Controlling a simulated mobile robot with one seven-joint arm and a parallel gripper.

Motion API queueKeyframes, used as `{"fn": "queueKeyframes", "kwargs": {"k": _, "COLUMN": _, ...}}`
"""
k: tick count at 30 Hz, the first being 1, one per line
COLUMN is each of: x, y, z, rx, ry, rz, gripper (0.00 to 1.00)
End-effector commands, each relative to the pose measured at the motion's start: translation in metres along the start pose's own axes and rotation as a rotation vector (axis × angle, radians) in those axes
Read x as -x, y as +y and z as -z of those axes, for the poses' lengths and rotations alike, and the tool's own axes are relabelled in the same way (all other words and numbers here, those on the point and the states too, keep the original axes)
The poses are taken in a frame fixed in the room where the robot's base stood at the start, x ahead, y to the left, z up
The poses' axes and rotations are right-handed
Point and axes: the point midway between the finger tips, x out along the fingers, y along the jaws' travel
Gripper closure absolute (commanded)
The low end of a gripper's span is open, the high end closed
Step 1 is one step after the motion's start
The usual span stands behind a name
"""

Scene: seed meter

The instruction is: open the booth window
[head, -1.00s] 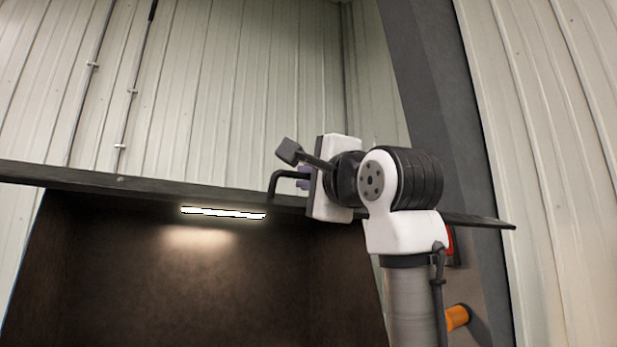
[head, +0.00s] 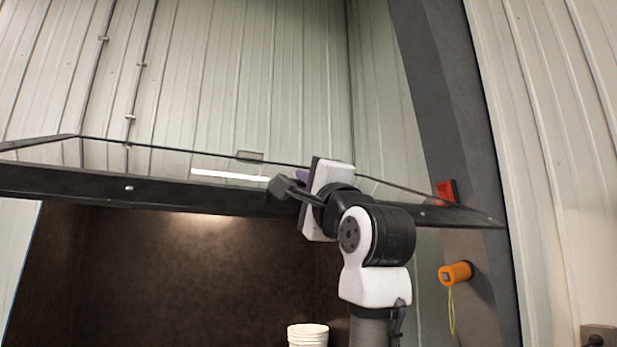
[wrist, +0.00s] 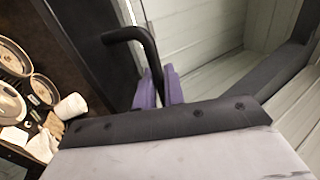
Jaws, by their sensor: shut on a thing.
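The booth window (head: 90,183) is a dark-framed glass pane across the middle of the head view. It lies tilted, with its glass showing above the front bar, and the booth opening is below it. Its black bent handle (wrist: 135,42) shows in the wrist view, running down to my purple fingers. My gripper (wrist: 158,88) is shut on the handle. In the head view my gripper (head: 302,175) is at the window's front bar, right of middle, with the handle mostly hidden by my wrist.
The booth interior (head: 210,265) is dark brown, with a lamp strip (head: 230,174) seen through the glass. White stacked cups (head: 307,334) stand inside. Right of my arm, a grey post carries a red fitting (head: 446,191) and an orange cylinder (head: 456,273) with a yellow cord. Plates (wrist: 12,100) show in the wrist view.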

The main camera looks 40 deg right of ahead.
Motion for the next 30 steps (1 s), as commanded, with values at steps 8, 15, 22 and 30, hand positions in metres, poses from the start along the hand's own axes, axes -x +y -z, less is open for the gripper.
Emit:
{"fn": "queueKeyframes", "kwargs": {"k": 8, "x": 0.000, "y": 0.003, "z": 0.001, "rx": 0.001, "ry": 0.003, "rz": 0.005, "gripper": 1.00}}
{"fn": "queueKeyframes", "kwargs": {"k": 15, "x": 0.000, "y": 0.003, "z": 0.001, "rx": 0.001, "ry": 0.003, "rz": 0.005, "gripper": 0.75}}
{"fn": "queueKeyframes", "kwargs": {"k": 22, "x": 0.000, "y": 0.003, "z": 0.001, "rx": 0.001, "ry": 0.003, "rz": 0.005, "gripper": 0.75}}
{"fn": "queueKeyframes", "kwargs": {"k": 30, "x": 0.017, "y": 0.005, "z": 0.001, "rx": 0.001, "ry": 0.002, "rz": 0.007, "gripper": 0.75}}
